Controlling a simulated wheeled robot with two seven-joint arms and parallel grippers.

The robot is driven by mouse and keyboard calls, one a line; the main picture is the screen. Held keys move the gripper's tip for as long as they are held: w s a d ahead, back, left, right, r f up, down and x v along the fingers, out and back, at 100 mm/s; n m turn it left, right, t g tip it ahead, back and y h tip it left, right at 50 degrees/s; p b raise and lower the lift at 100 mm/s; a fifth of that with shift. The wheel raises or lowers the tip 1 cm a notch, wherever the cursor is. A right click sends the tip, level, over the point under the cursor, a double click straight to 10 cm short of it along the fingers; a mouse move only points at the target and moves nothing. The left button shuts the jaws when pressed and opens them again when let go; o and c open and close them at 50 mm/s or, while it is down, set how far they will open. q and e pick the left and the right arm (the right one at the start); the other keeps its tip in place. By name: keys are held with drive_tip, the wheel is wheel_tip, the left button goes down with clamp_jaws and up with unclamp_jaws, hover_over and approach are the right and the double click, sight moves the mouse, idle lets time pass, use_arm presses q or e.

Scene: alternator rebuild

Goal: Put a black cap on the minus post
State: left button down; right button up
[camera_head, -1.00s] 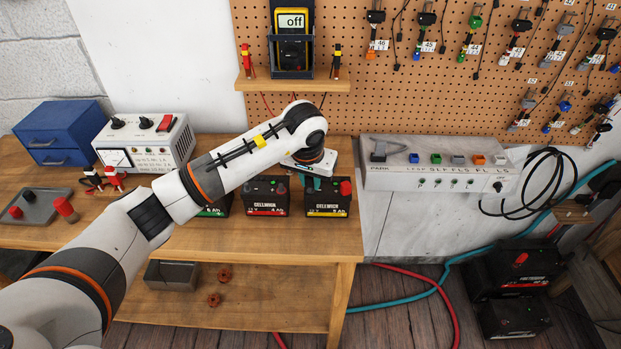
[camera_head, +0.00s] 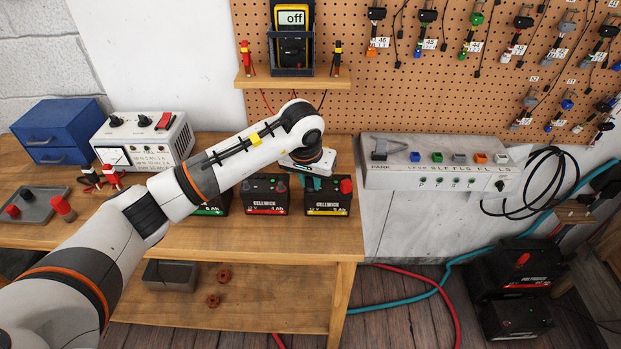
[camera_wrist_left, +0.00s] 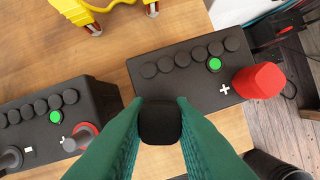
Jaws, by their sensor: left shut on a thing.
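My left gripper (camera_head: 311,183) is over the right-hand black battery (camera_head: 328,205) on the bench. In the left wrist view, its green fingers (camera_wrist_left: 160,122) are shut on a round black cap (camera_wrist_left: 160,121). The cap is at the left end of the same battery (camera_wrist_left: 195,90), next to the minus side. The minus post is hidden under the cap and fingers, so I cannot tell whether they touch. A red cap (camera_wrist_left: 258,81) covers the post by the plus mark; it also shows in the head view (camera_head: 346,186). My right gripper is not in view.
A middle battery (camera_head: 266,205) stands close on the left, and another is partly behind my arm. A grey tray (camera_head: 45,212) with caps, a red cap (camera_head: 64,207) and a power supply (camera_head: 145,140) are farther left. A switch box (camera_head: 435,178) stands at right.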

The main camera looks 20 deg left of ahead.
use_arm(q)
drive_tip(key=shift+f, duration=0.2)
drive_tip(key=c, duration=1.2)
unclamp_jaws()
drive_tip(key=shift+r, duration=0.15)
drive_tip(key=b+v, duration=0.2)
drive_tip(key=v, duration=1)
